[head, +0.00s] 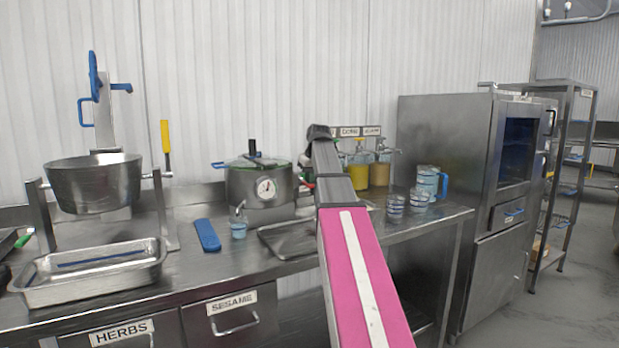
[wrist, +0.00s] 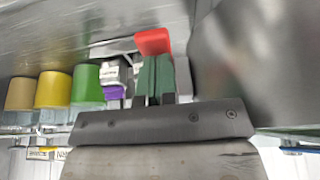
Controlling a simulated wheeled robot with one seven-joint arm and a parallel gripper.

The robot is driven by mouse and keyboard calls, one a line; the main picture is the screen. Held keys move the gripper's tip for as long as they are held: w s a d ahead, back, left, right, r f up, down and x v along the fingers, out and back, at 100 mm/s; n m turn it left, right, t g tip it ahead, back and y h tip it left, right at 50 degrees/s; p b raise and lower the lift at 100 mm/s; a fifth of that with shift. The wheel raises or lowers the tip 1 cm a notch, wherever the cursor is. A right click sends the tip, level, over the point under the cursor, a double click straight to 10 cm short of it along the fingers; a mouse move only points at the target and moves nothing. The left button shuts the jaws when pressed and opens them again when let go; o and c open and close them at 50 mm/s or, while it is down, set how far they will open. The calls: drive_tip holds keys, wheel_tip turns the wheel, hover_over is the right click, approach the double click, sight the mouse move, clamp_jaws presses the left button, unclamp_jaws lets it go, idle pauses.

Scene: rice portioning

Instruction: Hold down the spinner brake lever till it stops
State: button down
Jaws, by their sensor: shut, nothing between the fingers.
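A red block-like grip (wrist: 153,41), which looks like the brake lever's end, shows in the wrist view right at my fingertips. Whether they touch it is hard to tell. My gripper (wrist: 156,62) is shut with nothing between its dark green fingers. In the head view my arm reaches forward and hides most of the gripper. The steel pot (head: 261,190) with a dial, green rim and lid stands just left of it and may be the spinner. Whether anything inside spins cannot be seen.
Bottles with yellow (head: 359,170) and tan (head: 380,172) contents stand behind my arm on the right. A blue jug (head: 428,181) and cups stand farther right. A steel tray (head: 285,238) lies before the pot; a large bowl (head: 95,183) hangs in a stand at left.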

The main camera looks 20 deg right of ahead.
sight(310, 187)
drive_tip(key=shift+s+f+t, duration=0.3)
drive_tip(key=shift+f+t, duration=0.2)
drive_tip(key=shift+f, duration=0.2)
drive_tip(key=shift+f+t+y, duration=0.3)
drive_tip(key=shift+f+t, duration=0.55)
drive_tip(key=shift+t, duration=0.15)
drive_tip(key=shift+f, duration=0.2)
drive_tip(key=shift+w+f, duration=0.2)
drive_tip(key=shift+f, duration=0.3)
drive_tip(key=shift+s+r, duration=0.15)
drive_tip(key=shift+r, duration=0.15)
drive_tip(key=v, duration=1.3)
drive_tip(key=shift+s+d, duration=0.15)
drive_tip(key=shift+s, duration=0.2)
drive_tip(key=shift+f, duration=0.15)
